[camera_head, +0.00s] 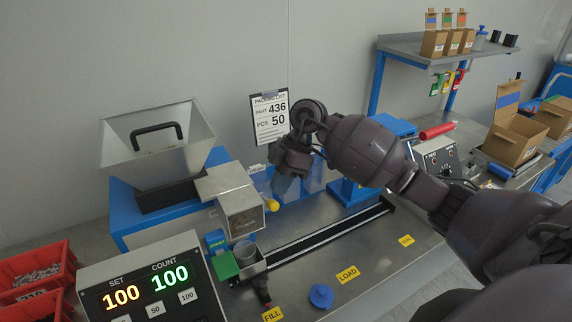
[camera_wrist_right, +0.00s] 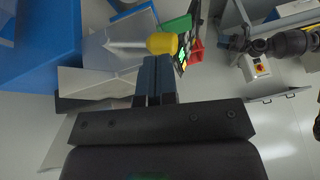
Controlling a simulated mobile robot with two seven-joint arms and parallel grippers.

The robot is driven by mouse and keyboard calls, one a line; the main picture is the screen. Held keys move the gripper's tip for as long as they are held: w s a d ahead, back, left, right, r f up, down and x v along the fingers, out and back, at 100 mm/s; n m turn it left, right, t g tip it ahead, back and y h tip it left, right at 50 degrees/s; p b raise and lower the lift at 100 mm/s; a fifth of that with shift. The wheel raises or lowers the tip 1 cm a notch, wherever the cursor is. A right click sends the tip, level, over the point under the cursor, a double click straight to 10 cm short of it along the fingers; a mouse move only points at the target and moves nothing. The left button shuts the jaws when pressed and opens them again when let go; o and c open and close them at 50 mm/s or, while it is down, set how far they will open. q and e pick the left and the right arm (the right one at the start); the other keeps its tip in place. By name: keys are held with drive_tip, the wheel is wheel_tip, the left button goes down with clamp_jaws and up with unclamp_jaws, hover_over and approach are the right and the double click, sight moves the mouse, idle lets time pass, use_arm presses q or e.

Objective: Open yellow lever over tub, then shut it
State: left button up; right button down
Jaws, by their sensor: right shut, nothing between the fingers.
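The yellow lever knob (camera_head: 272,205) sticks out from the front of the metal chute box (camera_head: 240,212) in the head view. In the right wrist view the yellow knob (camera_wrist_right: 162,43) is just past my fingertips. A small grey tub (camera_head: 245,252) stands below the chute, beside a green block (camera_head: 224,266). My right gripper (camera_head: 283,190) is shut and empty, close above and to the right of the knob. Its shut fingers also show in the right wrist view (camera_wrist_right: 155,65). I cannot tell whether they touch the knob. My left gripper is not in view.
A hopper (camera_head: 160,140) stands behind the chute. A dark rail (camera_head: 325,235) runs right from the tub. A blue knob (camera_head: 321,296) is near the front. Red bins (camera_head: 38,270) lie left.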

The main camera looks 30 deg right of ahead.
drive_tip(key=shift+s+a+f, duration=0.2)
drive_tip(key=shift+a+f, duration=0.15)
drive_tip(key=shift+f, duration=0.25)
drive_tip(key=shift+s+f, duration=0.1)
wheel_tip(320, 180, down, 8)
drive_tip(key=s+n+t+b, duration=0.1)
drive_tip(key=s+n+t, duration=0.1)
drive_tip(key=t, duration=0.5)
drive_tip(key=shift+s+r, duration=0.15)
drive_tip(key=shift+r, duration=0.1)
drive_tip(key=shift+f, duration=0.15)
idle(0.5)
